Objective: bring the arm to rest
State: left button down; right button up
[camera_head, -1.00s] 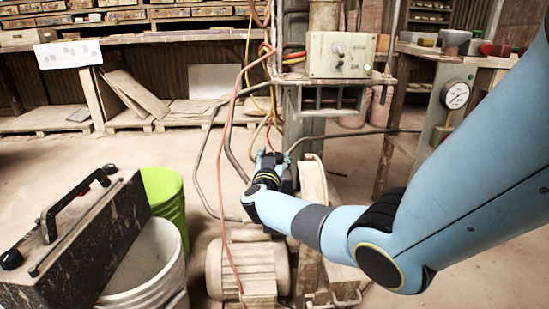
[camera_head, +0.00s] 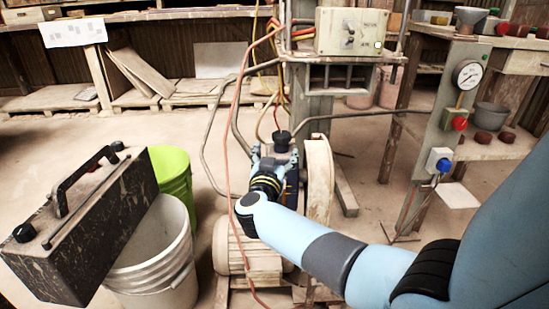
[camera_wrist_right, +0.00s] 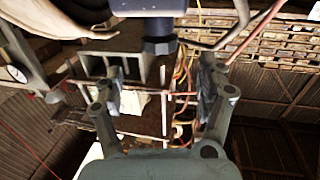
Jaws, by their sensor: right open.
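My right gripper (camera_head: 275,157) is in the middle of the head view, with its arm coming in from the right. Its fingers are spread apart. In the right wrist view the two fingers (camera_wrist_right: 160,92) stand wide apart with nothing gripped between them. A black knob-like part (camera_head: 282,138) shows just beyond the fingertips in the head view; I cannot tell whether they touch it. The press frame (camera_head: 300,105) stands behind the gripper. My left gripper is in neither view.
A motor (camera_head: 231,248) and a pale wheel (camera_head: 318,178) are close to my right arm. Hoses hang beside the press. A control box (camera_head: 352,31) is above. A gauge post (camera_head: 446,125) stands right. A dark toolbox (camera_head: 95,235), white bucket (camera_head: 165,250) and green bucket (camera_head: 177,175) are left.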

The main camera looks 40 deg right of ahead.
jog(key=shift+v, duration=1)
jog(key=s+f+n+y, duration=0.1)
jog(key=s+f+n, duration=0.2)
jog(key=s+f, duration=0.4)
jog(key=s+a+f+n+y, duration=1)
jog(key=s+a+f+y, duration=0.3)
jog(key=s+a+y, duration=0.15)
pick_arm(q)
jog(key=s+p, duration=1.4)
jog(key=p, duration=0.1)
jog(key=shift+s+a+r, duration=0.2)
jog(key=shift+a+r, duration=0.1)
pick_arm(e)
jog(key=s+d+f+g, duration=0.1)
jog(key=s+f+g, duration=0.1)
jog(key=s, duration=0.9)
jog(key=s+d+f+m+g+h, duration=0.1)
jog(key=s+g, duration=0.4)
jog(key=s, duration=0.6)
jog(key=s+f+m+g+h, duration=0.1)
jog(key=s+f+g, duration=0.1)
jog(key=s, duration=0.8)
jog(key=shift+s+d+f+g, duration=0.4)
jog(key=shift+g, duration=0.4)
